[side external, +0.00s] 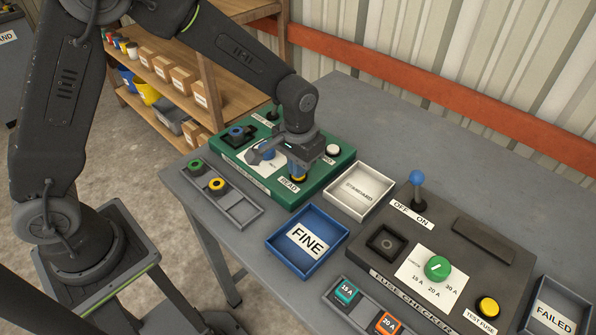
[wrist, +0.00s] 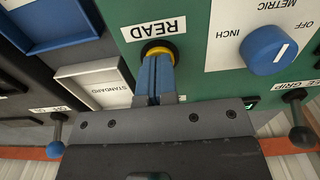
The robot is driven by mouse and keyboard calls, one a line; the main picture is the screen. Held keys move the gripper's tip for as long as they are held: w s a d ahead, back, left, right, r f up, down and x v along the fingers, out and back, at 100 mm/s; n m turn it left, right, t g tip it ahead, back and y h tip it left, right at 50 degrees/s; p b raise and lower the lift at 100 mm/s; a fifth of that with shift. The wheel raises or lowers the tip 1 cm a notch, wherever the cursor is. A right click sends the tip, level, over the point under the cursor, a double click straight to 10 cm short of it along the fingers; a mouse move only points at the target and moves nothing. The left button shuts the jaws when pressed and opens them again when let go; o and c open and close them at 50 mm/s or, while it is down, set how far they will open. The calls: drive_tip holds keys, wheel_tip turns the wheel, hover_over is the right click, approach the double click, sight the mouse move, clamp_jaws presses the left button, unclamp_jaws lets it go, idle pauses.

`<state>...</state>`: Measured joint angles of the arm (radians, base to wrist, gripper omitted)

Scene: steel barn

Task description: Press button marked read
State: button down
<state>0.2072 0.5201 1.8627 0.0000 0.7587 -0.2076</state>
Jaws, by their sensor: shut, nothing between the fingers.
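The green box (side external: 324,178) stands on the grey table and carries a yellow button (side external: 299,179) above a label READ (side external: 289,184). In the wrist view the yellow button (wrist: 158,48) sits just under the READ label (wrist: 160,28), partly hidden by my fingertips. My gripper (side external: 299,172) is shut and empty, pointing down with its tips right over the button. In the wrist view the blue fingers (wrist: 156,62) are together and overlap the button's face. I cannot tell whether they touch it or whether it is pushed in.
A blue INCH/METRIC knob (wrist: 266,50) and a grip lever (wrist: 301,136) are beside the button. A white STANDARD tray (side external: 382,192) and a blue FINE tray (side external: 326,262) stand close by. The dark fuse checker (side external: 470,265) is further right.

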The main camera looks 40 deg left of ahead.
idle(0.3)
drive_tip(key=shift+r, duration=3.7)
drive_tip(key=s+a+r+t, duration=0.3)
drive_tip(key=s+a+r, duration=0.2)
drive_tip(key=s+r, duration=0.45)
drive_tip(key=s+a+r+t, duration=0.2)
drive_tip(key=s+a, duration=0.1)
drive_tip(key=s, duration=0.7)
drive_tip(key=shift+s+a+r+t, duration=0.2)
drive_tip(key=shift+s+a+t, duration=0.1)
drive_tip(key=shift+s+a, duration=0.05)
